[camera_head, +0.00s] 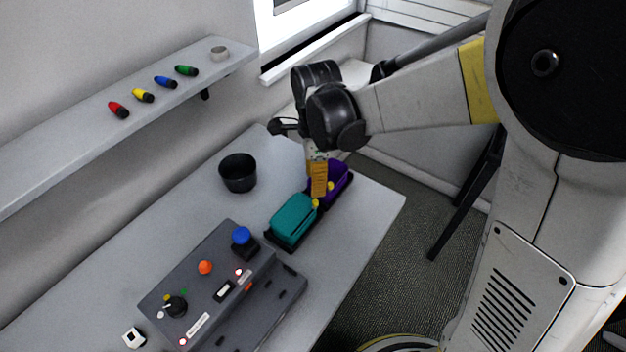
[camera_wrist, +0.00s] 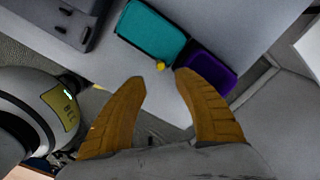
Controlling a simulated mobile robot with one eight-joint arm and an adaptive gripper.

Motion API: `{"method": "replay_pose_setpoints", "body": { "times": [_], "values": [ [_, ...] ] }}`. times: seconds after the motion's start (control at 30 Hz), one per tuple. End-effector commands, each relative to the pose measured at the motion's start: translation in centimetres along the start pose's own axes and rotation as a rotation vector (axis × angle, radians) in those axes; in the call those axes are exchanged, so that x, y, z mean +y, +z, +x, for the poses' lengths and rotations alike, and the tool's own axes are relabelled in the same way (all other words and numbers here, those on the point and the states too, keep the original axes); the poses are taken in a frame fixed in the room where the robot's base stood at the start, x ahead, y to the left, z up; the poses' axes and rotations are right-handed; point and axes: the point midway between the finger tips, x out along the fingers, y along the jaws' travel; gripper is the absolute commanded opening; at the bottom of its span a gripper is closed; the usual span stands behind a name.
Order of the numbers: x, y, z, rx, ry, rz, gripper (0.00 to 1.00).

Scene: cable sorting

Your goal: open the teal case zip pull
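The teal case (camera_head: 292,219) lies on the table, shut as far as I can see, with a yellow zip pull (camera_head: 315,203) at its far right end. In the wrist view the teal case (camera_wrist: 152,28) is at the top and its yellow pull (camera_wrist: 160,65) shows at its lower edge. My gripper (camera_head: 319,193) hangs over the near side of the purple case, close to the pull. In the wrist view my gripper (camera_wrist: 160,77) has its orange fingers apart, with nothing between them; the pull appears just beyond the gap. I cannot tell the exact height gap.
A grey control panel (camera_head: 215,260) stands nearer, and a black bowl (camera_head: 238,175) is to the left. The table's right edge is close to the cases.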

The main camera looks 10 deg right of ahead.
Motion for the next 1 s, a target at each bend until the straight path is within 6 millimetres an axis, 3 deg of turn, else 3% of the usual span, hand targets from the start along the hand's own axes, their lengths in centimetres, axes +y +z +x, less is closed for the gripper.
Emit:
{"method": "replay_pose_setpoints", "body": {
  "times": [0.2,0.4,0.8,0.83,0.93,1.0],
  "values": [
    [-0.1,0.0,4.9,0.0,-0.001,-0.001,0.37],
    [-0.1,0.0,7.7,0.0,-0.002,-0.002,0.37],
    [-0.1,0.0,8.4,0.0,-0.002,-0.002,0.37],
    [-0.1,0.0,8.4,0.0,-0.002,-0.002,0.33],
    [-0.1,0.0,8.4,0.0,-0.002,-0.002,0.02],
    [-0.1,0.0,8.4,0.0,-0.002,-0.002,0.0]
  ]
}}
